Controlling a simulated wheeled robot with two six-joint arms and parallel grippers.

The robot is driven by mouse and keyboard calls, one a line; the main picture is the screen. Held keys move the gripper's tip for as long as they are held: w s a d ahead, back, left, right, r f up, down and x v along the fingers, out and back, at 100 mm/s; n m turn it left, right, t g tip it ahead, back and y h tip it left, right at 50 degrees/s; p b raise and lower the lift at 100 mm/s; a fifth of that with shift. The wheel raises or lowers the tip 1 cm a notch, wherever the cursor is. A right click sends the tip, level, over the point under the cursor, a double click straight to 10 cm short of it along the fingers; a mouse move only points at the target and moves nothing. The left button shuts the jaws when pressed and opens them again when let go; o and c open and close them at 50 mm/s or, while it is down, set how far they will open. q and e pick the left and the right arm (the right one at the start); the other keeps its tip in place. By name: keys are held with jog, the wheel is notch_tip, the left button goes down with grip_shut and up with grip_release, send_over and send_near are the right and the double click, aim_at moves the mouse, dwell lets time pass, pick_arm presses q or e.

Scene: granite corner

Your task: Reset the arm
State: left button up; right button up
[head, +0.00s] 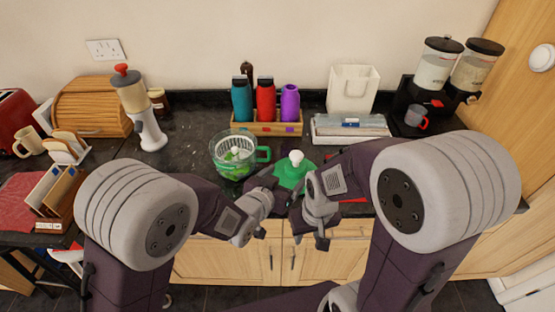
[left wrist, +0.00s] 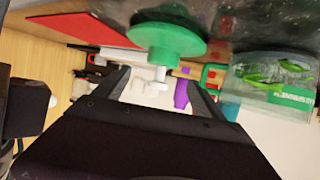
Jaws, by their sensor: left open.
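The green lid (head: 292,174) with a white knob lies on the dark counter, just right of the salad spinner bowl (head: 228,168), which has a green handle and holds a white basket and green leaves. My left gripper (head: 277,184) is open at the counter's front, close to the lid. In the left wrist view the lid (left wrist: 165,45) and its knob appear beyond and between the spread fingers (left wrist: 160,92), with nothing gripped. The bowl (left wrist: 270,82) is at the right there. My right gripper (head: 318,236) hangs lower, before the cabinet front; its jaws are not clear.
A red sheet (left wrist: 80,27) lies near the lid, mostly hidden by my right arm in the head view. Behind are a wooden bottle rack (head: 268,129), a white tray (head: 350,135) and dispensers (head: 437,68). A white-based grinder (head: 148,132) stands left of the bowl.

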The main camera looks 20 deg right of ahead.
pick_arm(q)
jog(key=a+y, duration=0.1)
jog(key=a, duration=0.2)
jog(key=w+a+f+n+y, duration=0.1)
jog(key=a, duration=0.1)
jog(key=w+a+f+n+y, duration=0.1)
jog(key=a, duration=0.2)
jog(key=shift+a, duration=0.35)
jog(key=a, duration=0.2)
jog(key=a+f+n+y, duration=0.1)
jog(key=a, duration=0.2)
jog(key=a+g+y, duration=0.1)
jog(key=a, duration=0.1)
jog(key=shift+s+a+f+n, duration=0.1)
jog(key=shift+a+f+n, duration=0.1)
jog(key=shift+n, duration=0.1)
jog(key=s+a+f+n+g+y, duration=0.1)
jog(key=s+a+n+g+y, duration=0.1)
jog(key=s+a, duration=0.45)
jog(key=s+a+f+n+g+y, duration=0.2)
jog(key=s+a+g, duration=0.1)
jog(key=a, duration=0.7)
jog(key=s+n+g, duration=0.1)
jog(key=s+g, duration=0.1)
jog(key=s, duration=0.4)
jog(key=shift+s+a+f+g, duration=0.3)
jog(key=shift+s+a+f, duration=0.1)
jog(key=shift+f, duration=0.05)
